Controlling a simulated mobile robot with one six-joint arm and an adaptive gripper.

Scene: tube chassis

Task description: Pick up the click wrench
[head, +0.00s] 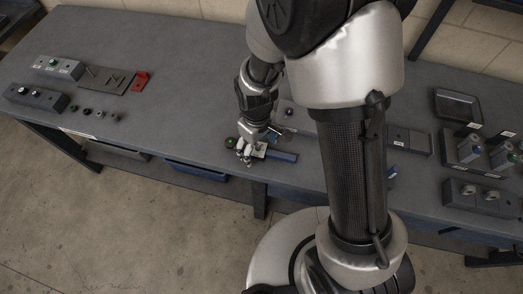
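My gripper (245,156) points down at the front part of the bench, near its front edge. A long thing with a dark blue bar (283,156) lies at the gripper, partly hidden behind the fingers; it may be the click wrench, but I cannot tell for sure. A small green spot (231,142) shows just left of the fingers. The fingers are too small in this view to tell whether they are open or shut, or whether they touch anything.
The grey bench (180,70) runs across the view. At left are grey blocks (57,67), a plate with pins (108,79), a red piece (140,82) and several small round parts. At right are a dark tray (458,106) and fixtures (478,195). My arm hides the bench's middle right.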

